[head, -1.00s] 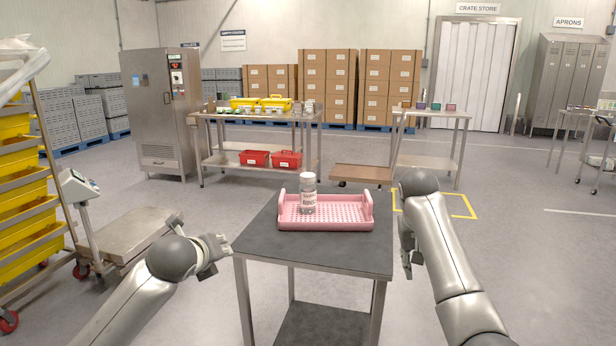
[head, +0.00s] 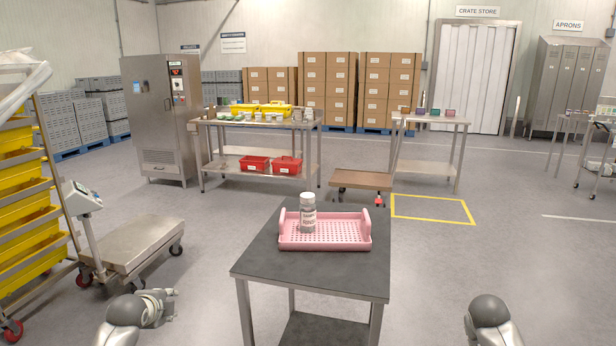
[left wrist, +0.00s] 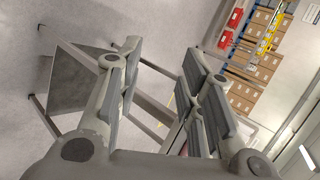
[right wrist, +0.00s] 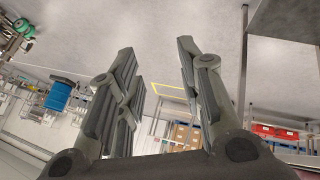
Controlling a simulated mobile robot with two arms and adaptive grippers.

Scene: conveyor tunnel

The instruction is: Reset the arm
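My left gripper (head: 168,305) is low at the left, left of the small table and apart from it. In the left wrist view its two fingers (left wrist: 155,90) stand apart with nothing between them. My right arm shows only at the bottom right of the head view, and its fingers are out of that view. In the right wrist view my right gripper (right wrist: 158,75) has its fingers apart and empty. A pink perforated tray (head: 345,242) sits on the dark-topped table (head: 275,283). A clear jar with a white lid and label (head: 308,215) stands upright in the tray's left part.
A platform scale (head: 135,245) and a rack of yellow crates (head: 22,195) stand at the left. A low brown cart (head: 362,181) is behind the table. Steel benches (head: 260,122) stand further back. The floor right of the table is clear.

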